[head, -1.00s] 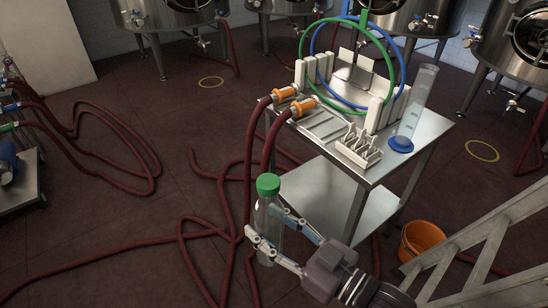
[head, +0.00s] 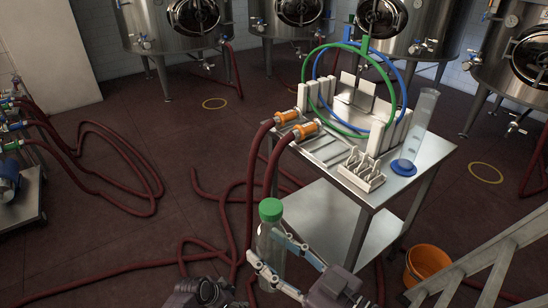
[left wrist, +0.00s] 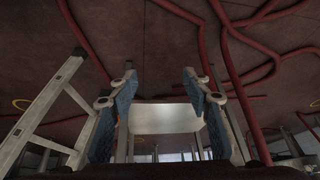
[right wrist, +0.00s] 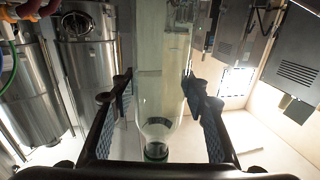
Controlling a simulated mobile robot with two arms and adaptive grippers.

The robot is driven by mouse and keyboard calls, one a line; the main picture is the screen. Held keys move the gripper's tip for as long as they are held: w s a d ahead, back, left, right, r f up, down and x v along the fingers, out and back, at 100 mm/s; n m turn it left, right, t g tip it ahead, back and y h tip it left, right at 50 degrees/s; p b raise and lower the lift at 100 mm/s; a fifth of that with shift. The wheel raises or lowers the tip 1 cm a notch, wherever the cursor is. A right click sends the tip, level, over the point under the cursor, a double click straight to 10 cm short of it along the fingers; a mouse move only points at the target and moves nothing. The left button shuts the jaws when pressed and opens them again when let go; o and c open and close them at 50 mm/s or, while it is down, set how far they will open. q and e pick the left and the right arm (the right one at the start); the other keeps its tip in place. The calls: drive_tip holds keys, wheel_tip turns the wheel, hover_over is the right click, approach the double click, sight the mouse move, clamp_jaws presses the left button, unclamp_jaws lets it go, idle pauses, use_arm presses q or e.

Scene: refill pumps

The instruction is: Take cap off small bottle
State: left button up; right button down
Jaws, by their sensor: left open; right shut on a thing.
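The small bottle (head: 268,240) is clear and upright, with a green cap (head: 271,209) on its top. My right gripper (head: 266,248) is shut around the bottle's body, below the cap, and holds it in the air in front of the cart. In the right wrist view the clear bottle (right wrist: 160,95) stands between the finger pads, its narrow neck end low in the picture. My left gripper shows only as a dark part (head: 205,292) at the bottom edge of the head view, left of the bottle. In the left wrist view its fingers (left wrist: 158,85) are wide apart and empty.
A steel cart (head: 425,160) stands behind the bottle, carrying orange-collared hose ends (head: 305,131), a small white rack (head: 360,170) and a measuring cylinder (head: 420,125). An orange bucket (head: 428,262) and a ladder (head: 490,265) are at right. Red hoses (head: 115,160) lie on the floor.

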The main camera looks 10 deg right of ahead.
use_arm(q)
drive_tip(key=w+d+r+m+h, duration=0.1)
drive_tip(key=w+d+r+m, duration=0.3)
drive_tip(key=r, duration=0.5)
drive_tip(key=w+d+r+m+h, duration=0.1)
drive_tip(key=w+d+r+m, duration=0.1)
drive_tip(key=w+d+r, duration=0.5)
drive_tip(key=s+d+r+m+g+h, duration=0.15)
drive_tip(key=r+m, duration=0.25)
drive_tip(key=r, duration=0.7)
drive_tip(key=d+r+m, duration=0.3)
drive_tip(key=r+m, duration=0.1)
drive_tip(key=r, duration=0.6)
wheel_tip(320, 180, up, 28)
drive_tip(key=f+m+g+y, duration=0.15)
drive_tip(key=m+y, duration=0.55)
drive_tip(key=m, duration=1.2)
hover_over(273, 205)
drive_tip(key=shift+w+d+r+g, duration=0.1)
drive_tip(key=shift+d+r+g, duration=0.25)
drive_tip(key=shift+r, duration=0.15)
drive_tip(key=shift+a+r+y, duration=0.1)
drive_tip(key=shift+a+y, duration=0.15)
drive_tip(key=shift+s+f, duration=0.2)
drive_tip(key=shift+s, duration=0.05)
wheel_tip(273, 205, down, 7)
drive_tip(key=shift+w+f, duration=0.1)
drive_tip(key=shift+f, duration=0.1)
drive_tip(key=shift+c, duration=0.5)
